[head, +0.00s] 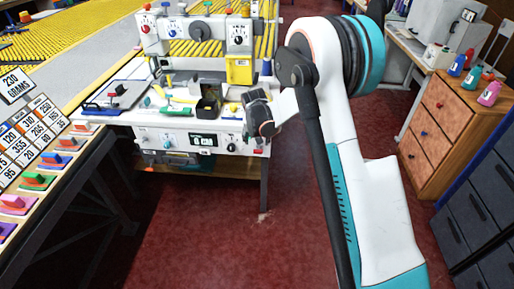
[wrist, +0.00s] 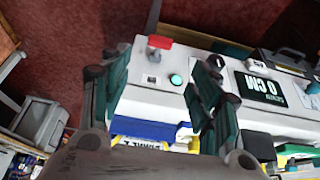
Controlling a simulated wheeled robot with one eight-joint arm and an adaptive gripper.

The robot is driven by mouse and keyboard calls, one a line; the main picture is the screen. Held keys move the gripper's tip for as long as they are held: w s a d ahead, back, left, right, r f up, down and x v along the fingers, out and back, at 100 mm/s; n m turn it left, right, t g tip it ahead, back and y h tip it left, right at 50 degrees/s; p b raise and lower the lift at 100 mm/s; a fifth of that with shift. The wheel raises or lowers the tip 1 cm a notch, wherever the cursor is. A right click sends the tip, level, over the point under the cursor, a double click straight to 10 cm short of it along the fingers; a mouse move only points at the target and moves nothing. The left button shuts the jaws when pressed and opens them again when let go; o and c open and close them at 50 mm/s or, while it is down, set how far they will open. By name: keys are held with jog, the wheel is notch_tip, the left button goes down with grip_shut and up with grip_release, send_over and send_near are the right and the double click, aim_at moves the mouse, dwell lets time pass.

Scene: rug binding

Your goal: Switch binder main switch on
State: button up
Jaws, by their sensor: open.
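A red-handled switch (wrist: 159,42) stands out from the pale front panel of the binder, seen upside down in the wrist view. A round green button or lamp (wrist: 176,80) sits close to it. The switch's exact setting cannot be told. My gripper (wrist: 163,64) is open and empty, its fingers on either side of the view of the switch and apart from it. In the head view my gripper (head: 262,118) is dark and hangs by the right end of the binder (head: 180,139). The switch is too small or covered to make out there.
A black knob (wrist: 229,86) and a display (wrist: 262,88) lie along the panel beside the green button. A black bin (head: 208,102) and small tools stand on the binder's top. A wooden drawer cabinet (head: 440,125) is at right; red floor between is clear.

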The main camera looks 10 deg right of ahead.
aim_at(258, 151)
jog(key=b+x, duration=0.4)
jog(key=x, duration=0.8)
jog(key=shift+w+f, duration=0.15)
jog(key=shift+f, duration=0.05)
jog(key=c, duration=1.1)
jog(key=shift+r, duration=0.1)
